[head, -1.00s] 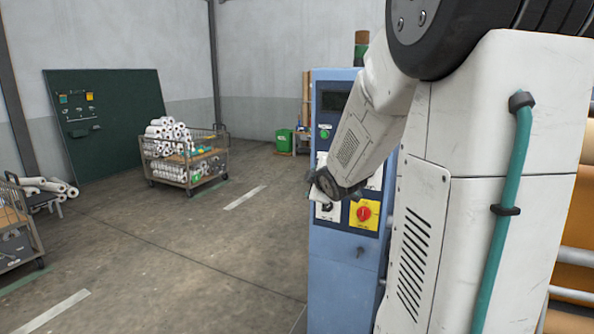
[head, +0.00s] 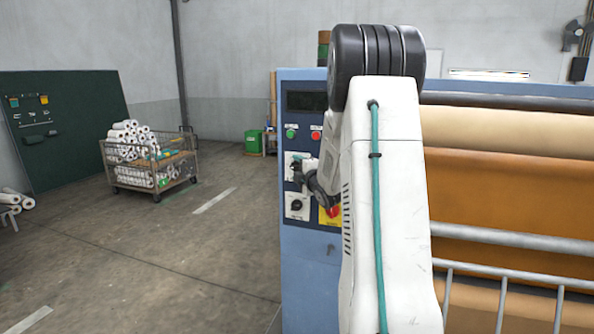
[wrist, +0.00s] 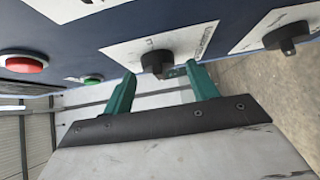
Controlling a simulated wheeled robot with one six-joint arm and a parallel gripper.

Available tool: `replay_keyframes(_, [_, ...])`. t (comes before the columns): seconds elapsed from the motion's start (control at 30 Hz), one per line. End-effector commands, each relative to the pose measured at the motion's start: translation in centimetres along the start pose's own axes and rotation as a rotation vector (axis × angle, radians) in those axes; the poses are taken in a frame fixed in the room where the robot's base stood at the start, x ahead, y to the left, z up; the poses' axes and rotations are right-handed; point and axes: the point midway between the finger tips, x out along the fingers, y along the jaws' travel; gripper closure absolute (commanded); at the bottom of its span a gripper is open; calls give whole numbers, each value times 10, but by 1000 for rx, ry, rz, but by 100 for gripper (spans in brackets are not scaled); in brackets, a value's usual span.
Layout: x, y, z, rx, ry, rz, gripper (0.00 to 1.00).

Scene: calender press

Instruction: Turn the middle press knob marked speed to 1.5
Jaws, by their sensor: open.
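The blue press cabinet (head: 308,265) carries a dark control panel with black knobs on white plates. In the wrist view one black knob (wrist: 157,62) stands just beyond and between the two teal fingertips of my gripper (wrist: 163,80). The fingers are apart and empty, and I see no clear contact. A second black knob (wrist: 287,37) is to the right; it also shows low on the panel in the head view (head: 297,205). The knob labels are too small to read. In the head view my gripper (head: 298,160) is at the upper left plate, and my arm hides the panel's right part.
A green button (head: 291,133) and a red button (head: 316,135) sit above the knobs. A red switch on yellow (head: 333,211) is partly behind my wrist. Rollers with brown web (head: 510,200) and rails are at right. A roll cart (head: 150,160) stands left; floor between is clear.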

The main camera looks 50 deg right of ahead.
Motion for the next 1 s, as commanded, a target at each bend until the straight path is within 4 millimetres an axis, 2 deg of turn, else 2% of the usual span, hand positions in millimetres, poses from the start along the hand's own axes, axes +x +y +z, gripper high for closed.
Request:
replay_keyframes(0.3, [5, -1, 0, 1, -1, -1, 42])
replay_keyframes(0.33, [5, 0, 0, 1, -1, -1, 45])
replay_keyframes(0.47, [5, 0, 0, 1, -1, -1, 81])
replay_keyframes(0.5, [5, 0, 0, 1, -1, -2, 86])
replay_keyframes(1.0, [5, -3, 0, 82, -1, 77, 86])
